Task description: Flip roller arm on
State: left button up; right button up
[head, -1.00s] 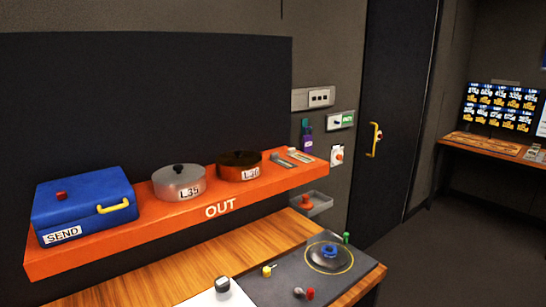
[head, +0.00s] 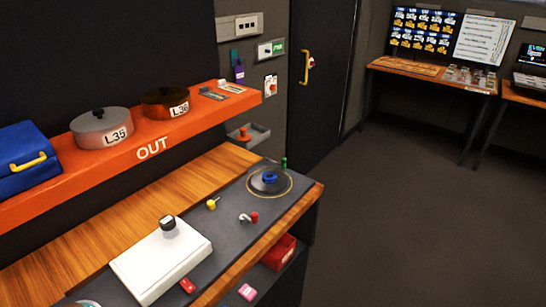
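A dark grey panel (head: 232,231) is set in the wooden desk. On it is a round dark disc with a yellow ring and a blue centre (head: 269,178). A green-tipped lever (head: 284,162) stands behind the disc. A yellow-tipped lever (head: 211,203) is to its left, and a small lever with a red tip (head: 253,217) is in front of it. No label shows which of these is the roller arm, and their settings are too small to tell. Neither of my grippers is in view.
A white box (head: 160,262) with a dark knob covers part of the panel. A red box (head: 279,252) sits below the front edge. Floor at right is clear.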

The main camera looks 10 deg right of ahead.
aim_at(283, 165)
jog(key=i+l+u, duration=0.1)
jog(key=l, duration=0.25)
jog(key=i+l+u, duration=0.1)
jog(key=i+l, duration=0.15)
jog(key=i+l+u, duration=0.1)
jog(key=l, duration=0.35)
jog(key=i+l+u, duration=0.1)
jog(key=i+l, duration=0.15)
jog(key=l, duration=0.15)
jog(key=i+l+u, duration=0.1)
jog(key=l, duration=0.3)
jog(key=i+l, duration=0.15)
jog(key=l, duration=0.25)
jog(key=i+l+u, duration=0.15)
jog(key=l, duration=0.25)
